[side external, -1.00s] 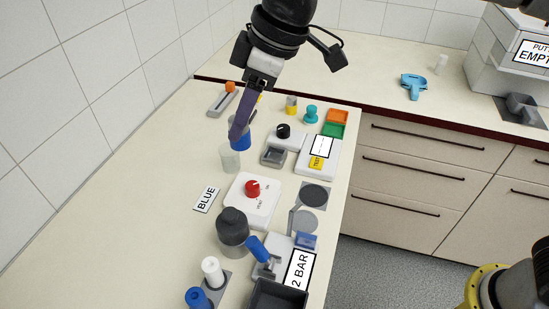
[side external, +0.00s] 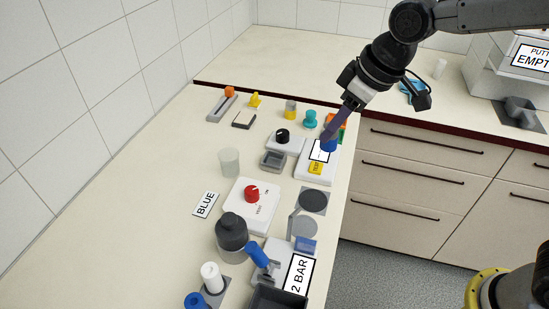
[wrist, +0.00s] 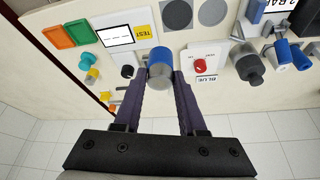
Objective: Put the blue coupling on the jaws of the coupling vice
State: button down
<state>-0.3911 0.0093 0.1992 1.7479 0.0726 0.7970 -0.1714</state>
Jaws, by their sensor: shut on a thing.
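My gripper (side external: 333,134) is shut on a blue cylinder with a grey end (side external: 328,146), which I take to be the blue coupling. In the side view it appears over the far end of the white TEST box. No part is plainly marked as the coupling vice. A grey fixture with a blue lever (side external: 257,255) stands beside the 2 BAR label; I cannot tell whether it is the vice.
The white TEST box (side external: 304,172) is below the gripper, with a black-knobbed unit (side external: 282,136) beside it. A red-knobbed box (side external: 252,205), a clear cup (side external: 229,161) and a dark-topped bottle (side external: 232,234) stand nearer. The left counter strip is clear.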

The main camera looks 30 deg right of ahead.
jog(key=w+a+f, duration=0.1)
jog(key=w+f, duration=0.2)
jog(key=w, duration=0.1)
jog(key=w+a+f, duration=0.2)
jog(key=w+f, duration=0.1)
jog(key=w, duration=0.1)
jog(key=w+a+f, duration=0.2)
jog(key=w+f, duration=0.1)
jog(key=shift+w+a+f, duration=0.1)
jog(key=shift+w+a, duration=0.05)
jog(key=shift+w, duration=0.25)
jog(key=shift+s+d+x, duration=0.1)
jog(key=shift+s+x, duration=0.05)
jog(key=shift+x, duration=0.75)
jog(key=shift+s+d+x, duration=0.15)
jog(key=shift+x, duration=0.7)
jog(key=shift+f, duration=0.35)
jog(key=shift+c, duration=2.4)
grip_release()
jog(key=v, duration=1.2)
jog(key=shift+r, duration=0.15)
